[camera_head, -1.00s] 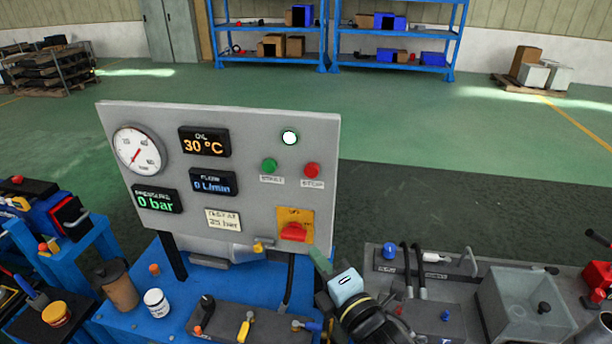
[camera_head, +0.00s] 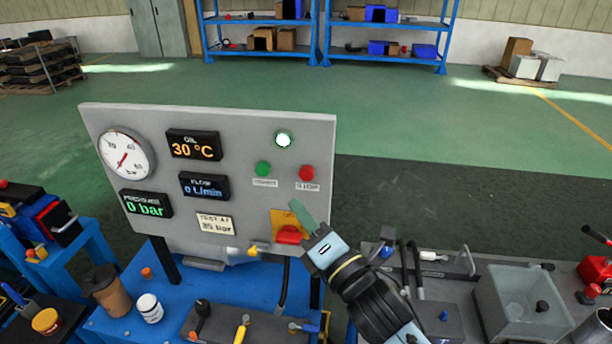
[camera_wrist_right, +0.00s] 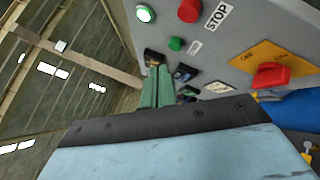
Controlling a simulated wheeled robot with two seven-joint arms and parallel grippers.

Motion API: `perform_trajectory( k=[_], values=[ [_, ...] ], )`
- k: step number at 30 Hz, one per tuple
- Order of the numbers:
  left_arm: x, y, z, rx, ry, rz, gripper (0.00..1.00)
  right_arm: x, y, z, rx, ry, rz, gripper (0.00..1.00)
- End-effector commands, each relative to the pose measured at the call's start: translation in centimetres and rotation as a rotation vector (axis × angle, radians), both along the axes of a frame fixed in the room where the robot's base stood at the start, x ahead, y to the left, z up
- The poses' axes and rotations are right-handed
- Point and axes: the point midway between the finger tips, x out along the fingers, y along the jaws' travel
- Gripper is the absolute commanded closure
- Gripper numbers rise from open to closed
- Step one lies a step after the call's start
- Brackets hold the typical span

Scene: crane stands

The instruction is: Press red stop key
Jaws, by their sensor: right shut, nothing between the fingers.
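The red stop key (camera_head: 306,173) is a round button at the right side of the grey panel (camera_head: 250,205), above a STOP label. In the right wrist view the stop key (camera_wrist_right: 189,10) is at the top, beside its label. My right gripper (camera_head: 297,206) is shut and empty, its green fingertips below the stop key and in front of the panel. The fingers (camera_wrist_right: 156,85) also show in the right wrist view, apart from the key. A green start button (camera_head: 263,169) is left of the stop key. My left gripper is not in view.
A red switch (camera_head: 290,234) on a yellow plate sits just below my right fingertips. A white lamp (camera_head: 284,140) is lit above the buttons. The blue bench (camera_head: 225,288) holds a brown cup (camera_head: 106,290) and a white jar (camera_head: 149,308). A clear tank (camera_head: 518,303) stands right.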

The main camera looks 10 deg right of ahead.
Motion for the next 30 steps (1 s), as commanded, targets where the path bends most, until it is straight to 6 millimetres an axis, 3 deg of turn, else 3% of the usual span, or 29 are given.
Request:
perform_trajectory(
  k=[12, 30],
  values=[
    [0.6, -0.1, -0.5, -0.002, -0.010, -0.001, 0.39, 4.9, -2.1, 0.0, -0.002, 0.000, -0.001, 1.00],
    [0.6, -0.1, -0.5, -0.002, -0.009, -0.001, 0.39, 5.8, -2.5, 0.0, 0.001, 0.001, 0.000, 1.00]
  ],
)
